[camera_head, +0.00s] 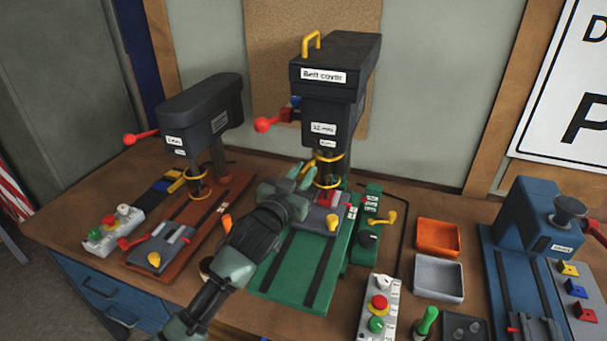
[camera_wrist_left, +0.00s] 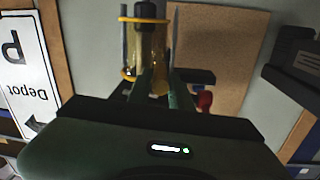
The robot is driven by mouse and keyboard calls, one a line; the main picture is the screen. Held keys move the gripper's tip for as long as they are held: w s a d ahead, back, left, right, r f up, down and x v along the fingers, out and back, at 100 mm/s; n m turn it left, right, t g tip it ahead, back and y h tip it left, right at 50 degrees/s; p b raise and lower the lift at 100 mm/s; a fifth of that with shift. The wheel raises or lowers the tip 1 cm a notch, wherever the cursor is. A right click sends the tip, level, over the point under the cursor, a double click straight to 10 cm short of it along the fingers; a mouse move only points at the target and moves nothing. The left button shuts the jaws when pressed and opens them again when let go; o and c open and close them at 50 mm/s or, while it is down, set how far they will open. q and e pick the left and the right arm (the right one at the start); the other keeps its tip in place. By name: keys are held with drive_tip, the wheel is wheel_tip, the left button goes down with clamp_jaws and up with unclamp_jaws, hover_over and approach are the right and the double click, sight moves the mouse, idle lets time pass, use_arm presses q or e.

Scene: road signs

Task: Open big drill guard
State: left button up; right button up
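The big drill (camera_head: 335,75) stands at the back middle on a green base, with a "Belt cover" label on its top. Its guard (camera_head: 328,170) is a clear tube with yellow rings around the spindle, and it looks closed. The guard also shows in the left wrist view (camera_wrist_left: 148,45), upright between its two rings. My left gripper (camera_head: 301,176) is just left of the guard, fingers pointing at it. The fingers (camera_wrist_left: 161,92) are apart, with nothing clearly held between them; whether they touch the guard is unclear. My right gripper is not in view.
A smaller drill (camera_head: 200,110) on a red-brown base stands left. A grey vise (camera_head: 320,215) sits under the big drill. A red-knobbed lever (camera_head: 268,123) sticks out left of its head. A control box (camera_head: 379,305), orange tray (camera_head: 438,236) and blue machine (camera_head: 540,225) are right.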

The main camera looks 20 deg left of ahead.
use_arm(q)
drive_tip(key=shift+o, duration=1.2)
drive_tip(key=shift+s+a+f+b, duration=0.15)
drive_tip(key=shift+s+b, duration=0.15)
drive_tip(key=shift+s, duration=0.2)
drive_tip(key=s, duration=0.2)
drive_tip(key=s+b, duration=0.1)
drive_tip(key=s, duration=0.1)
drive_tip(key=s+b, duration=0.1)
drive_tip(key=s, duration=0.1)
drive_tip(key=shift+s+a, duration=0.35)
drive_tip(key=shift+s, duration=0.05)
